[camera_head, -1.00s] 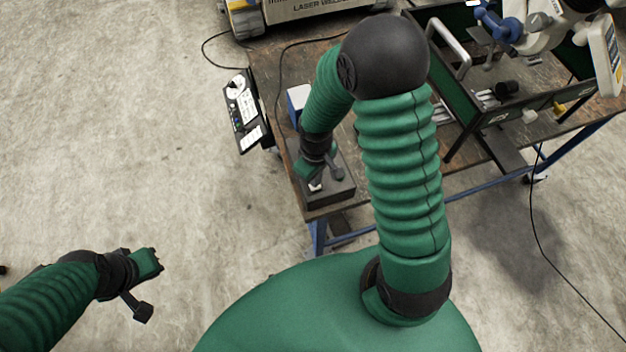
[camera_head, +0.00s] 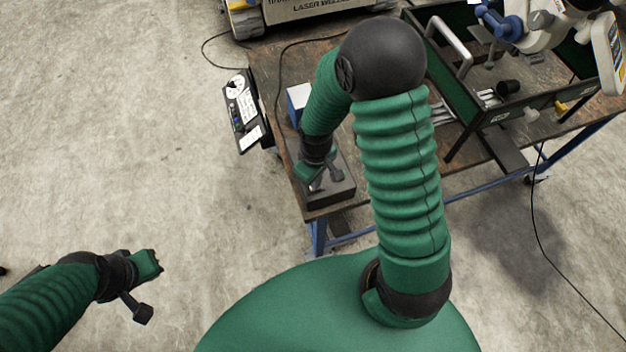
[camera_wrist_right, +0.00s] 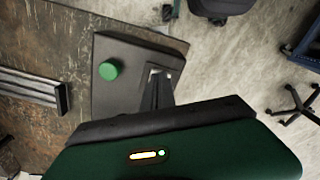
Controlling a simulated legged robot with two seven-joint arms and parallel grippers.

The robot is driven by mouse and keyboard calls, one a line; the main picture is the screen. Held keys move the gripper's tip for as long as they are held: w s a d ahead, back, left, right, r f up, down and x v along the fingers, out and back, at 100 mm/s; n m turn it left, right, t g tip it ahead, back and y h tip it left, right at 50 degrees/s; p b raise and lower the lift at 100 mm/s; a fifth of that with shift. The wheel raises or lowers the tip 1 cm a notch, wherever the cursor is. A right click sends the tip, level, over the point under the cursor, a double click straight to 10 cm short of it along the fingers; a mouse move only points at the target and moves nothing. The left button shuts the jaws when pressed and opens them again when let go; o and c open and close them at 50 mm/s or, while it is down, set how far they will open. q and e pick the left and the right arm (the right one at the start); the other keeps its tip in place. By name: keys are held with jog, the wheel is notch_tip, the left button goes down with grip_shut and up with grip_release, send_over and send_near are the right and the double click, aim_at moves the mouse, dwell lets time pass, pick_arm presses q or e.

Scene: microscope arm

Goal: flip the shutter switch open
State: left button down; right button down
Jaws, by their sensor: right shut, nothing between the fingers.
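A dark grey box (camera_head: 337,196) lies at the near corner of the workbench; in the right wrist view it shows a green round button (camera_wrist_right: 109,71) on its top. A small pale switch (camera_wrist_right: 157,72) sits in a recess at the box's other end. My right gripper (camera_wrist_right: 158,88) is shut and empty, its dark fingertips at the switch and partly hiding it; I cannot tell whether they touch or which way the switch leans. In the head view my right gripper (camera_head: 317,185) is low over the box. My left gripper (camera_head: 152,265) hangs over the floor, far from the bench; its fingers are unclear.
The workbench (camera_head: 270,75) carries a blue and white box (camera_head: 299,100) behind the grey box, and a green-walled case (camera_head: 470,75) with a microscope (camera_head: 535,25) at the right. A dark panel (camera_head: 243,110) stands at the bench's left edge.

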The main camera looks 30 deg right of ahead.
jog(key=shift+f, duration=0.15)
notch_tip(320, 180, up, 7)
jog(key=p, duration=0.6)
jog(key=shift+p, duration=0.35)
